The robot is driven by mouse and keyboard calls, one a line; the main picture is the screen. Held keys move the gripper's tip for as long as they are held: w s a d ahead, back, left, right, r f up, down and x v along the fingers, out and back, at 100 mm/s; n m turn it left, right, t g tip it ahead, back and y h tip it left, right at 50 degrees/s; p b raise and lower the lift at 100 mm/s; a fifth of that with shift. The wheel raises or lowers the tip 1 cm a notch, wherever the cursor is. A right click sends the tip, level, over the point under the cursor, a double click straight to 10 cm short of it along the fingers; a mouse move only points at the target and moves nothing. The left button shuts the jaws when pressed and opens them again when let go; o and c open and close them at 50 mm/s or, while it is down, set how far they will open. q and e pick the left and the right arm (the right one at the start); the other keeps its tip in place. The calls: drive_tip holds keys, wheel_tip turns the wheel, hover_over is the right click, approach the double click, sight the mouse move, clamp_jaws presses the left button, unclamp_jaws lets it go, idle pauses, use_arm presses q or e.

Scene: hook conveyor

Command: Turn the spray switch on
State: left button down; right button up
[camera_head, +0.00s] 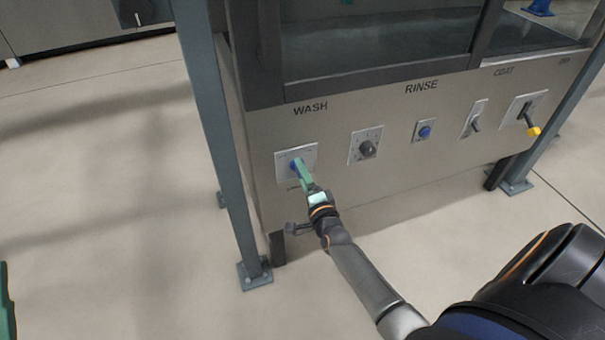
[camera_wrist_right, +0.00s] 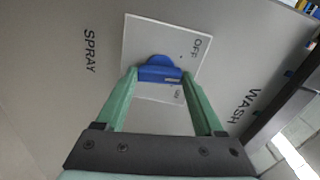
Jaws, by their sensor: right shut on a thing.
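The spray switch is a blue knob (camera_head: 294,166) on a pale square plate under the WASH label, at the left of the grey machine panel. In the right wrist view the blue knob (camera_wrist_right: 160,70) sits on the white plate (camera_wrist_right: 150,35), with OFF printed near its corner and SPRAY on the panel beside it. My right gripper (camera_head: 301,171) has its green fingers closed against both ends of the knob. Part of the knob's turned position is hard to read.
To the right on the panel are a black dial (camera_head: 367,148), another blue knob (camera_head: 425,131), a lever switch (camera_head: 475,122) and a yellow-tipped lever (camera_head: 532,129). A blue-grey post (camera_head: 212,120) stands just left of the panel. The floor at left is clear.

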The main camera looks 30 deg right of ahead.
drive_tip(key=m+b, duration=0.2)
drive_tip(key=m, duration=0.8)
drive_tip(key=shift+b, duration=0.3)
drive_tip(key=shift+m, duration=0.5)
drive_tip(key=o, duration=1.4)
drive_tip(key=shift+s, duration=0.15)
drive_tip(key=p+v, duration=0.1)
drive_tip(key=v, duration=1.1)
drive_tip(key=shift+s, duration=0.15)
